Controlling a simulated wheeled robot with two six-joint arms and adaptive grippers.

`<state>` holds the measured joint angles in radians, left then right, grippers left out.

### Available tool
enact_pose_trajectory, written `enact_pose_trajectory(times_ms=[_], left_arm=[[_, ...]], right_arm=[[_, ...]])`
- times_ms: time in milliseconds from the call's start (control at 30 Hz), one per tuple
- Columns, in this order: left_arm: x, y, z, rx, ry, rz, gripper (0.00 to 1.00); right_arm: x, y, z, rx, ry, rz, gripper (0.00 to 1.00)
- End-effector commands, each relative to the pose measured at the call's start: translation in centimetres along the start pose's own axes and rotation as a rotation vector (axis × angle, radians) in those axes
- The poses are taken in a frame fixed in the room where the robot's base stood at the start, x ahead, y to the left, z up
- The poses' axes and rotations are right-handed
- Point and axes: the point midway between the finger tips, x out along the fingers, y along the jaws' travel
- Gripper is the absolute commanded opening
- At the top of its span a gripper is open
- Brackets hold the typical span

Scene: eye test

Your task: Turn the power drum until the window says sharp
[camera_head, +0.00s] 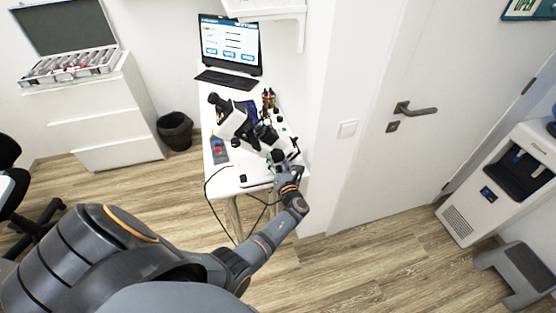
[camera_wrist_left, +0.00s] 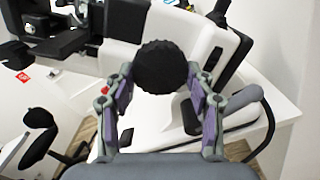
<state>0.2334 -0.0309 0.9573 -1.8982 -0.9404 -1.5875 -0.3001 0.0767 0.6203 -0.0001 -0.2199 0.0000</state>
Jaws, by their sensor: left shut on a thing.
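The power drum looks to be the black ribbed knob (camera_wrist_left: 160,67) on the side of a white and black eye instrument (camera_head: 240,126). In the wrist view my left gripper (camera_wrist_left: 161,80) has one finger on each side of this knob and is shut on it. In the head view my left gripper (camera_head: 286,172) is at the near right end of the instrument, where the knob is too small to tell apart. I cannot make out the window or any word in it. My right gripper is not in view.
The instrument stands on a narrow white table (camera_head: 222,177) against the wall. A laptop-like screen (camera_head: 230,42) and a black keyboard (camera_head: 227,80) are at its far end. A grey device (camera_head: 219,150) lies at the left edge. A black cable hangs below. A door (camera_head: 385,150) is on the right.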

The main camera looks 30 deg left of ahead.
Motion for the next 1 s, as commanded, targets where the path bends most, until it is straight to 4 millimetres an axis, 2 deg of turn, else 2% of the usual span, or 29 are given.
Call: enact_pose_trajectory(times_ms=[600,1000], left_arm=[[0.1,0.3,0.3,0.581,-0.001,0.001,0.23],[0.1,0.3,0.3,0.863,-0.002,0.001,0.23]], right_arm=[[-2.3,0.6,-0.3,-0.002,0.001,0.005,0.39],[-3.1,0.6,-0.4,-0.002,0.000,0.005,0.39]])
